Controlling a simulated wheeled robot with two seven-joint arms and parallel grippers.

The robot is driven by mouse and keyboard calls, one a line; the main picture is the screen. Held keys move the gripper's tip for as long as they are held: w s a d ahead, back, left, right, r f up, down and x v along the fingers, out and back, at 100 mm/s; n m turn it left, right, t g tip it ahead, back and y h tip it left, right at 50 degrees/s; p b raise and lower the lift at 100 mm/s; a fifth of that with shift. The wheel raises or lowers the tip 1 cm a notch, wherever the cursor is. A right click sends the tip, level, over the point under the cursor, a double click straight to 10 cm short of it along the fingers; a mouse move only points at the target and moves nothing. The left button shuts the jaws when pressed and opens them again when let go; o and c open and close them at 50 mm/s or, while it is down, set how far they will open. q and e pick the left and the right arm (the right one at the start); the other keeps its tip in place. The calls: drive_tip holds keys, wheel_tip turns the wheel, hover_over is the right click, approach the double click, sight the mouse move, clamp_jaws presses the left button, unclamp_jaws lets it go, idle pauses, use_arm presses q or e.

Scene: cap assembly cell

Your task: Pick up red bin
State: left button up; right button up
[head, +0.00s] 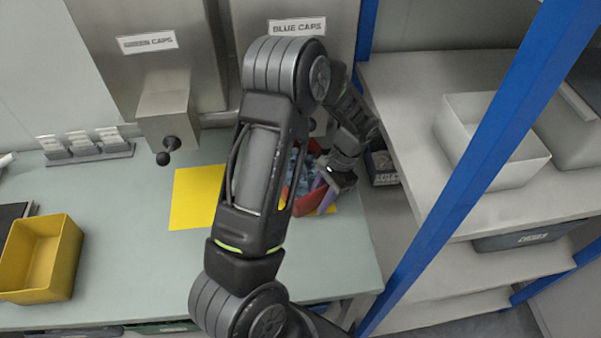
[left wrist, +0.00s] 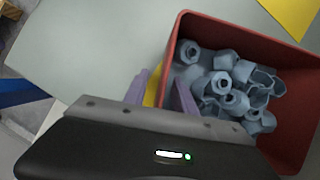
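The red bin (head: 306,203) stands on the light green table, partly hidden behind my left arm in the head view. In the left wrist view, the red bin (left wrist: 300,68) holds several blue-grey caps (left wrist: 225,85). My left gripper (head: 328,192) is at the bin's right side in the head view. In the left wrist view, the purple fingers of my left gripper (left wrist: 161,92) are apart, one outside the bin's wall and one on its inner side. A gap shows beside the wall, so the gripper looks open. My right gripper is not in view.
A yellow mat (head: 194,198) lies on the table left of the arm. A yellow bin (head: 40,258) stands at the left. Dispensers labelled green caps (head: 147,42) and blue caps (head: 297,27) stand behind. A blue-framed shelf with a white bin (head: 490,140) is close on the right.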

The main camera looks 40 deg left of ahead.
use_arm(q)
drive_tip(key=shift+f, duration=0.15)
drive_tip(key=shift+c, duration=0.3)
clamp_jaws()
idle(0.3)
drive_tip(key=shift+s, duration=0.1)
idle(1.0)
